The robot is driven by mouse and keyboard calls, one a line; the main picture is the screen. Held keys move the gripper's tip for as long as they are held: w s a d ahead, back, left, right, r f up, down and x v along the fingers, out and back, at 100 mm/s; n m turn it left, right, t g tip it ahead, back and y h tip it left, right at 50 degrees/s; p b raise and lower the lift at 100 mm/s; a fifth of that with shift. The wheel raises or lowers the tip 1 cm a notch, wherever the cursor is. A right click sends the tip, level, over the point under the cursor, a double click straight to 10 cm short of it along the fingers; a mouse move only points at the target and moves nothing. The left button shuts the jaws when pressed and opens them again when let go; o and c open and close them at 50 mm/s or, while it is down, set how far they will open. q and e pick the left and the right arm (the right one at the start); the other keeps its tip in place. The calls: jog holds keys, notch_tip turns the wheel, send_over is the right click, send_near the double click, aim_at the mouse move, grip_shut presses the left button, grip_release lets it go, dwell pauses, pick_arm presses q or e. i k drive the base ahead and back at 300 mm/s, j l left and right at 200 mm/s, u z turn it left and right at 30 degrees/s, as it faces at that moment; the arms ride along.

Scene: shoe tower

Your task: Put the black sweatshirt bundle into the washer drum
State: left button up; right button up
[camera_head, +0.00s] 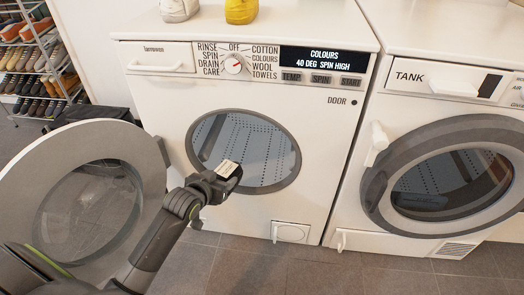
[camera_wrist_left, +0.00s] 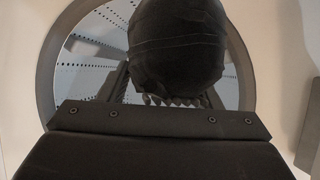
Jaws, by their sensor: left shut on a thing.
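The black sweatshirt bundle (camera_wrist_left: 180,45) is a dark rounded lump between my left gripper's fingers in the left wrist view. My left gripper (camera_wrist_left: 160,95) is shut on it. In the head view my left gripper (camera_head: 226,178) is in front of the lower part of the washer's round opening, and the bundle is mostly hidden at its tip. The washer drum (camera_head: 250,145), perforated grey metal, shows through the opening. It also shows behind the bundle in the left wrist view (camera_wrist_left: 90,50). The washer door (camera_head: 45,150) is swung open to the left. My right gripper is out of view.
A second machine marked TANK (camera_head: 410,75) stands to the right with its round door shut. A white and a yellow bottle (camera_head: 241,10) stand on the washer's top. A shoe rack (camera_head: 30,60) is at the back left. The tiled floor in front is clear.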

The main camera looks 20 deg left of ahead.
aim_at(255, 156)
jog(key=i, duration=0.85)
